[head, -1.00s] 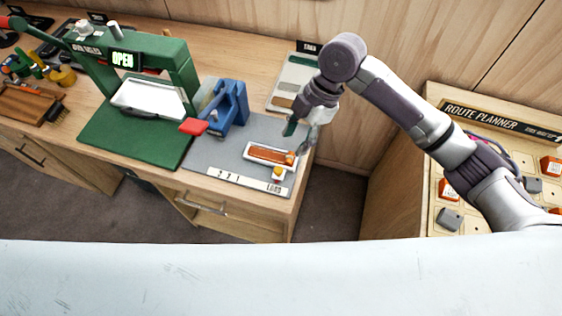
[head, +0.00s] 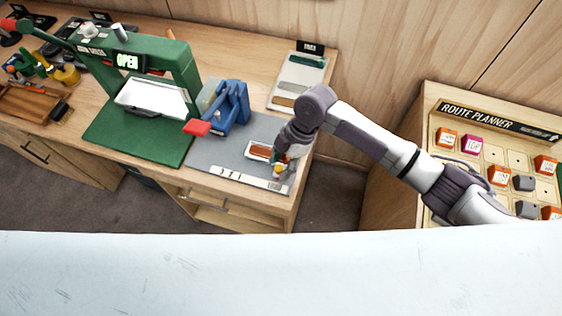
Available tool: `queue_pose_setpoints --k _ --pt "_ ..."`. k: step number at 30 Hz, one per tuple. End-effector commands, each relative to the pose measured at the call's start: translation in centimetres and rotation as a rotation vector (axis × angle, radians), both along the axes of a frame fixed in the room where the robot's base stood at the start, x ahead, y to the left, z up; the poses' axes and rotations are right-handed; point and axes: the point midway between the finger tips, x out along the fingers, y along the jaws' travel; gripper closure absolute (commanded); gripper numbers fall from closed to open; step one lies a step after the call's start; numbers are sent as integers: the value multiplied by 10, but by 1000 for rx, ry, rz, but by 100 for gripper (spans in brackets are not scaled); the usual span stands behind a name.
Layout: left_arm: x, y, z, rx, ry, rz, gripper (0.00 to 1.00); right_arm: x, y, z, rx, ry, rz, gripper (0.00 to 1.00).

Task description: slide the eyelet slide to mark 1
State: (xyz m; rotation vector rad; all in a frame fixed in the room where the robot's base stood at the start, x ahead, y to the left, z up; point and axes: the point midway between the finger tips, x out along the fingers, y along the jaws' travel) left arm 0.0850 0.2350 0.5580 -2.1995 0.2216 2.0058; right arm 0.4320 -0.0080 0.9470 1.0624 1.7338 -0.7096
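The eyelet slide appears to be the small piece with a yellow knob (head: 278,172) at the right end of a white mark strip (head: 240,179). The strip lies along the front of a grey mat and carries 3, 2, 1 and a LOAD label at its right end. My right gripper (head: 281,166) reaches down right at the yellow knob. Its fingers are small and partly hidden by the wrist, so I cannot tell whether they are shut on the knob. An orange-brown piece in a white holder (head: 254,150) is partly covered by my gripper. My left gripper is not in view.
A blue press (head: 235,103) with a red lever stands behind the strip on the grey mat (head: 215,155). A green frame (head: 180,62) with an OPEN sign stands to the left. The route planner board (head: 470,150) is at the right. The mat's left part is bare.

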Motion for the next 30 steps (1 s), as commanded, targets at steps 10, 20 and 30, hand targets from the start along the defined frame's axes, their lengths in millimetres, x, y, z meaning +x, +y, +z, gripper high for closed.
queue_pose_setpoints --k 10,20,30 --pt "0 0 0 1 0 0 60 0 0 0 0 0 -1 100" --pt "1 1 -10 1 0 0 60 7 19 -3 4 -1 0 100" --pt "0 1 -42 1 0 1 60 30 89 -3 3 -2 -1 100"
